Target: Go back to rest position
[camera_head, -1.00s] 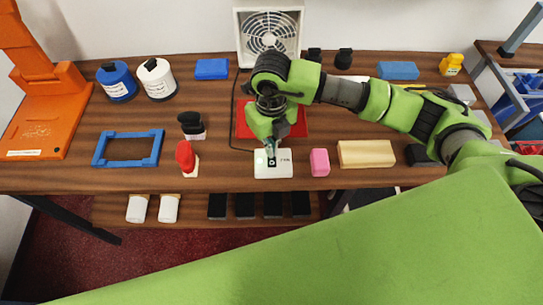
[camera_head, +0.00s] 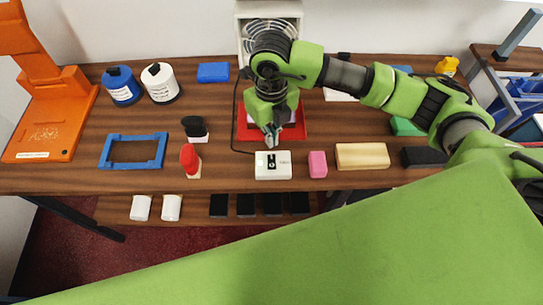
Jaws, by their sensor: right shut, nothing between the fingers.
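My right gripper (camera_head: 271,138) is shut and empty. It hangs above the red mat, just behind the white switch box (camera_head: 273,171), and looks apart from it. The white box has a dark switch on its top and stands near the front edge of the table. The red mat (camera_head: 243,132) lies partly hidden under my right gripper and arm. My right arm comes in from the right across the back of the table. My left gripper is not in view.
On the wooden table (camera_head: 232,188), a pink block (camera_head: 317,164), a tan block (camera_head: 362,156) and a black block (camera_head: 424,157) stand right of the box. Red (camera_head: 189,158) and black (camera_head: 194,127) stamps and a blue frame (camera_head: 105,152) lie left. A fan (camera_head: 252,12) stands behind.

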